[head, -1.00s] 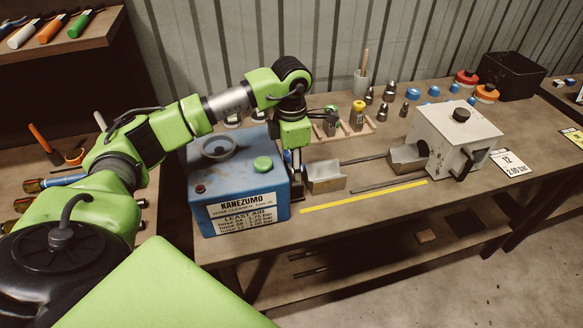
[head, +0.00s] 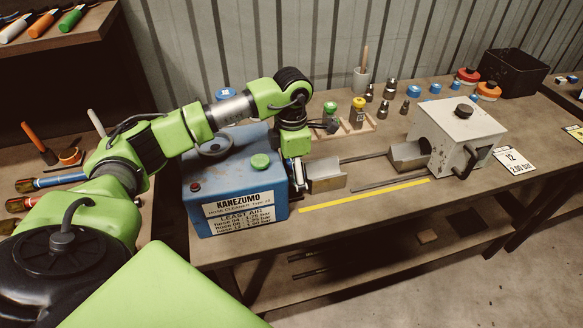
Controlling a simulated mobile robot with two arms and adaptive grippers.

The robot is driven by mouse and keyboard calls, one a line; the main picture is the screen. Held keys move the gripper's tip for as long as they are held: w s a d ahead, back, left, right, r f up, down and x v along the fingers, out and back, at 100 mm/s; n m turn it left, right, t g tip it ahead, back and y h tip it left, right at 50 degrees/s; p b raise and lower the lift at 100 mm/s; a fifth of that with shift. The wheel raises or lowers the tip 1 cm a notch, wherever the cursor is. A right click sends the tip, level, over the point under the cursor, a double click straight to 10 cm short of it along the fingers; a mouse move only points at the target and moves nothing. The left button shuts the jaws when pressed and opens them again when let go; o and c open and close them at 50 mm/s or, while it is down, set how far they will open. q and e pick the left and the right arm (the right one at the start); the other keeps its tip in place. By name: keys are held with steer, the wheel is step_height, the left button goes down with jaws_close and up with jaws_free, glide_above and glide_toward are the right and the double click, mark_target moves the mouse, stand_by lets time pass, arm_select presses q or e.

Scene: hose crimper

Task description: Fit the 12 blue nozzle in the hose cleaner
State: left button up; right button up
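The hose cleaner (head: 240,200) is a blue box with a KANEZUMO label, standing at the left end of the bench. Its top has a green round knob (head: 260,161), a small red button (head: 195,187) and a dark round fitting (head: 214,148), partly hidden by my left arm. My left gripper (head: 299,178) points down just beside the cleaner's right side; its fingertips are mostly hidden, so I cannot tell its opening. A blue round part with a white mark (head: 227,93) shows behind my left arm. Several small blue pieces (head: 414,91) lie at the back; their numbers are unreadable.
A light grey crimper (head: 455,137) with a dark handle stands to the right, with metal half-shells and rods before it. A yellow strip (head: 365,195) lies along the front. Metal fittings, a yellow-capped part (head: 358,112) and a black bin (head: 512,72) line the back.

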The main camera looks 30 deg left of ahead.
arm_select(q)
steer(key=shift+w+f, duration=0.15)
steer(key=shift+f, duration=0.05)
steer(key=shift+r, duration=0.15)
steer(key=shift+s+r, duration=0.2)
steer(key=shift+s, duration=0.1)
step_height(320, 180, up, 12)
steer(key=shift+w+r, duration=0.15)
arm_select(e)
steer(key=shift+w+r, duration=0.15)
steer(key=shift+w, duration=0.05)
stand_by(0.4)
